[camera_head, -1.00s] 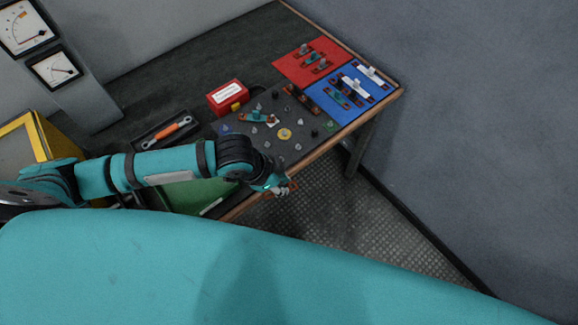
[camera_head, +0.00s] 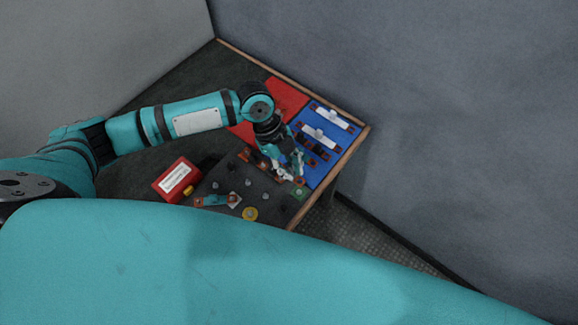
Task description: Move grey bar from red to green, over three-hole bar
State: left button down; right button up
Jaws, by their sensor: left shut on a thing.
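My left gripper (camera_head: 292,172) is over the dark board (camera_head: 262,184), near the left edge of the blue mat (camera_head: 322,166). It is shut on a small part that its fingers mostly hide; I cannot tell which part. The red mat (camera_head: 288,94) lies behind my left arm, which covers much of it and the bars there. A teal bar with a brown end (camera_head: 213,200) lies on the board. I cannot make out a grey bar or a three-hole bar for certain. My right gripper is not in view.
White-topped bars (camera_head: 320,137) and darker bars lie on the blue mat. A red box (camera_head: 177,180) with a white label stands left of the board. A yellow ring (camera_head: 250,214) is on the board. Walls stand beyond the table's back and right edges.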

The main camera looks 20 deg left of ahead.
pick_arm(q)
jog(key=shift+s+f, duration=0.1)
jog(key=shift+f, duration=0.1)
jog(key=shift+f+b, duration=0.2)
jog(key=shift+b, duration=0.15)
jog(key=shift+f+b, duration=0.45)
jog(key=shift+f, duration=0.05)
jog(key=shift+f+b, duration=1.45)
jog(key=shift+f, duration=0.45)
jog(key=shift+f, duration=0.15)
jog(key=shift+f+b, duration=0.3)
jog(key=shift+f, duration=0.1)
jog(key=c, duration=1.3)
grip_release()
